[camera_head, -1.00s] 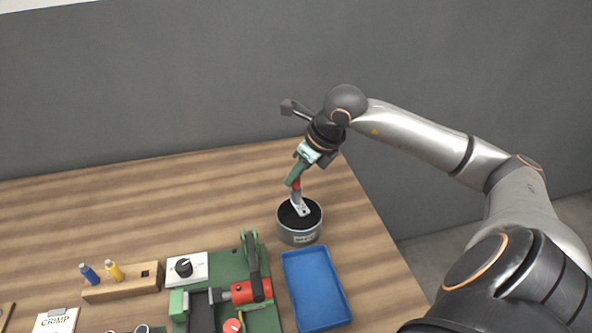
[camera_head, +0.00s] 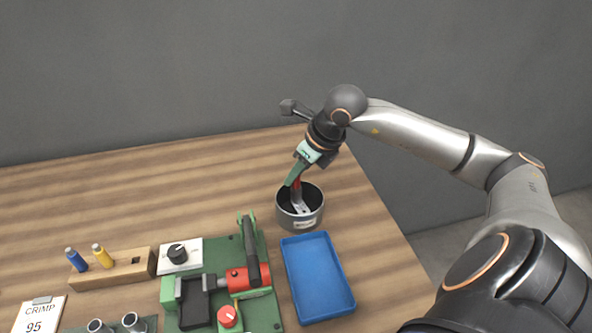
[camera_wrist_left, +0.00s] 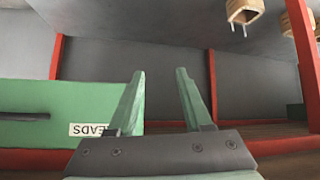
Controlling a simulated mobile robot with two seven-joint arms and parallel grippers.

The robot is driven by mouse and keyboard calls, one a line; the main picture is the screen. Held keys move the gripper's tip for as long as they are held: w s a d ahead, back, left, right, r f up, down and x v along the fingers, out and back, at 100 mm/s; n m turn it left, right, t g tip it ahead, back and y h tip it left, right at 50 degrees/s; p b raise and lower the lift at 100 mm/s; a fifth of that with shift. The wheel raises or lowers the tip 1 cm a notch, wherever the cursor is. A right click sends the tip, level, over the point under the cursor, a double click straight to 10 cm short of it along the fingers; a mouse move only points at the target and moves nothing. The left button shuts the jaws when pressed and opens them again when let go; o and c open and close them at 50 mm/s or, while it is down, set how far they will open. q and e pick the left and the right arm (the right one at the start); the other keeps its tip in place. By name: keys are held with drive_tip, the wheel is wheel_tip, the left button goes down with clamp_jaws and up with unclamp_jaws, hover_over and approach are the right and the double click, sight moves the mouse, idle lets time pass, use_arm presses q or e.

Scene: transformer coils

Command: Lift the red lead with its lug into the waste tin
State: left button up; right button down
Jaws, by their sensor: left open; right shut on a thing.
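The red lead (camera_head: 297,187) hangs from my right gripper (camera_head: 293,181), whose green fingers are shut on it. Its silver lug (camera_head: 301,207) points down inside the mouth of the round grey waste tin (camera_head: 301,224). The fingertips are at about the height of the tin's rim, near its back. I cannot tell whether the lug touches the tin's floor. My left gripper (camera_wrist_left: 160,103) shows only in the left wrist view; its green fingers are open, with nothing between them.
A blue tray (camera_head: 346,303) lies just in front of the tin. Left of it is a green crimping fixture (camera_head: 269,318) with a red-and-black tool. A wooden block (camera_head: 127,271) holds blue and yellow handles. The table behind is clear. A green bin labelled LEADS (camera_wrist_left: 40,132) is near my left gripper.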

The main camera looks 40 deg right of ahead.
drive_tip(key=shift+f, duration=0.4)
drive_tip(key=c, duration=0.7)
unclamp_jaws()
drive_tip(key=o, duration=0.4)
